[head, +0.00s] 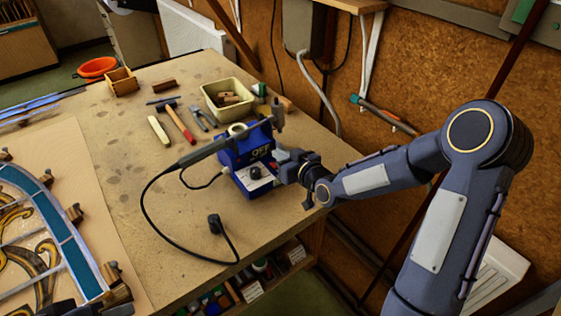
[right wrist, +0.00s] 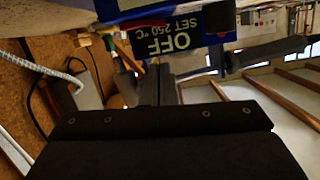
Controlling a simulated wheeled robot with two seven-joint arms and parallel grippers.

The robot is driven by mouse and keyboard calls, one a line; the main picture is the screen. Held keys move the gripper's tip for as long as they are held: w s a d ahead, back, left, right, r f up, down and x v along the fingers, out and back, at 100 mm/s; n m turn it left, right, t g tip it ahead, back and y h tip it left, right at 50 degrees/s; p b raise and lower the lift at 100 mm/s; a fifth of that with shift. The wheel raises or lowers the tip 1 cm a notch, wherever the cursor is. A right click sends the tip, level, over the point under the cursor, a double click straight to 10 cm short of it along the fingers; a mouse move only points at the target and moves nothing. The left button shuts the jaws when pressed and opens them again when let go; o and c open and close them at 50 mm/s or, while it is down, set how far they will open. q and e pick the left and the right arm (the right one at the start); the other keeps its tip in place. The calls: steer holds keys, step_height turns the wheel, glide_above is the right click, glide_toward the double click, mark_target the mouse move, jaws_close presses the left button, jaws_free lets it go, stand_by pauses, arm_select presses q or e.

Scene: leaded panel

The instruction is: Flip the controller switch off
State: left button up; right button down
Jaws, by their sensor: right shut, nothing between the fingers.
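The controller (head: 232,156) is a blue box near the right edge of the workbench, with a black knob on its pale front panel. Its dark display (right wrist: 172,40) reads "OFF" and "SET 250 °C" in the right wrist view, where it appears tilted. My right gripper (head: 284,158) is at the right side of the controller, shut and empty. Its dark fingers (right wrist: 157,86) show just below the display in the wrist view. I cannot make out the switch clearly; the gripper covers part of that side. My left gripper is not in view.
A soldering iron (head: 205,150) rests by the controller, its black cable looping over the bench (head: 110,150). A black plug (head: 215,224) lies in front. A cream bin (head: 228,108) and hand tools are behind. The leaded panel (head: 50,225) is at left.

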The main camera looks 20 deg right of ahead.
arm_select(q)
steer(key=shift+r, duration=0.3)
arm_select(e)
steer(key=shift+s+a+f, duration=0.1)
steer(key=shift+s+f, duration=0.05)
steer(key=shift+f, duration=1.4)
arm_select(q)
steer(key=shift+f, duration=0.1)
arm_select(e)
steer(key=shift+a+f+b, duration=0.15)
steer(key=shift+f+b, duration=0.45)
steer(key=shift+b, duration=0.65)
steer(key=shift+r+n, duration=0.15)
steer(key=shift+n, duration=0.25)
steer(key=shift+s+r+h, duration=0.1)
steer(key=shift+r+h, duration=0.05)
steer(key=shift+h, duration=0.15)
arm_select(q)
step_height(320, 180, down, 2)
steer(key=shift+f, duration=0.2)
